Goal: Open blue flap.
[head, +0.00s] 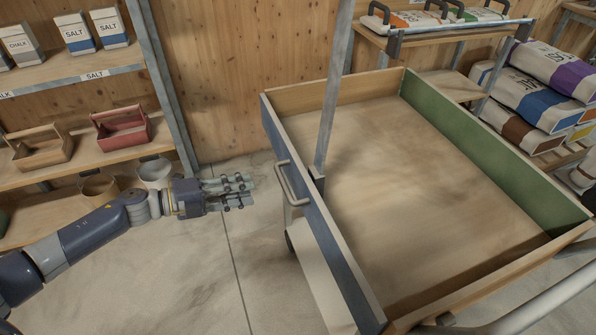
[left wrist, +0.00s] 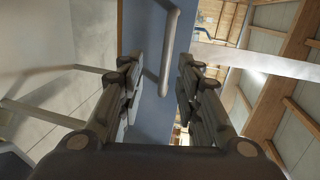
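The blue flap (head: 318,215) is the upright left side wall of a wooden cart bed (head: 430,180). A grey bar handle (head: 291,186) is fixed on its outer face. My left gripper (head: 250,190) is left of the handle, pointing at it, with a gap between them. In the left wrist view the blue flap (left wrist: 147,60) and its handle (left wrist: 169,50) lie ahead, between the two fingers (left wrist: 160,85), which are apart and empty. My right gripper is not in view.
A grey post (head: 332,95) rises beside the blue flap. A green side wall (head: 480,140) closes the cart's right side. Shelves with salt boxes (head: 76,32) and a red tool tray (head: 122,128) stand at left. Bare floor (head: 190,270) lies below my left arm.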

